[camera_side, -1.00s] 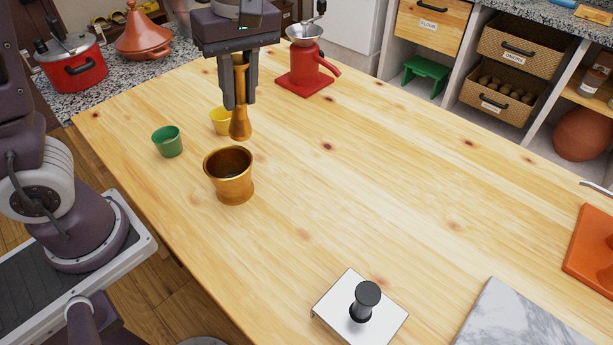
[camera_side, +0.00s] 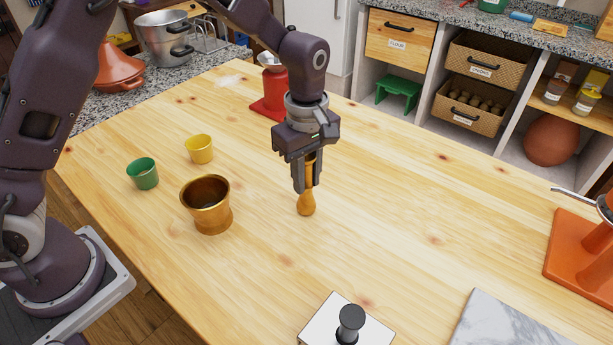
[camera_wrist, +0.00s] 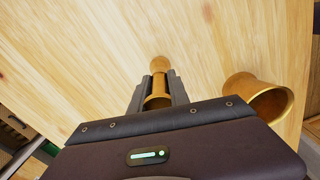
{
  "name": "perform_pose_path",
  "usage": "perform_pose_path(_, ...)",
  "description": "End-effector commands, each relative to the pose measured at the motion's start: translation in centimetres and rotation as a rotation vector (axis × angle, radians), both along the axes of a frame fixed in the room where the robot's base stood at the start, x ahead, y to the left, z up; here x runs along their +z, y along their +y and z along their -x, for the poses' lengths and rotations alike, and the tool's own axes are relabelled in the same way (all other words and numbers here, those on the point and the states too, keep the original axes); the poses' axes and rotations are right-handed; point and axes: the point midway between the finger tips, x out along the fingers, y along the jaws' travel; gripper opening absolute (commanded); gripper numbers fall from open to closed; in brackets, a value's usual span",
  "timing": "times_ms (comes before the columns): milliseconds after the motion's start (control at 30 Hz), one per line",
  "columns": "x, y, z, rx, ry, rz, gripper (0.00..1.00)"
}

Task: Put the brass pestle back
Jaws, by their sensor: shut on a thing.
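The brass pestle (camera_side: 306,205) hangs upright, its rounded end down, in my gripper (camera_side: 306,184). My gripper is shut on its upper part, to the right of the brass mortar (camera_side: 212,220). I cannot tell how far the pestle's lower end is above the table. The mortar stands upright and open on the table; its inside shows no pestle. In the wrist view the pestle (camera_wrist: 159,66) points away between the fingers of my gripper (camera_wrist: 158,100), and the mortar (camera_wrist: 262,82) is at the right, partly hidden by the gripper body.
A green cup (camera_side: 143,174) and a yellow cup (camera_side: 200,149) stand left of and behind the mortar. A red grinder (camera_side: 270,100) is behind my gripper. A white plate with a black knob (camera_side: 350,322) lies at the front.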

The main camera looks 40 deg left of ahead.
Motion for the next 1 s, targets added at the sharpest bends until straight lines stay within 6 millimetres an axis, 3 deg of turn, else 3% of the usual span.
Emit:
perform_pose_path(333, -0.3, 0.0, 0.0, 0.0, -0.001, 0.0, 0.0)
perform_pose_path(367, -0.3, 0.0, 0.0, 0.0, -0.001, 0.0, 0.28)
perform_pose_path(433, -0.3, 0.0, 0.0, 0.0, -0.001, 0.0, 0.41)
perform_pose_path(467, -0.3, 0.0, 0.0, 0.0, -0.001, 0.0, 0.44)
perform_pose_path(767, -0.1, 0.0, 0.0, 0.0, -0.002, 0.001, 0.44)
perform_pose_path(867, 1.3, -0.1, -0.2, -0.001, -0.006, 0.002, 0.44)
perform_pose_path(1000, 5.2, -0.1, -0.2, 0.0, -0.008, 0.002, 0.44)
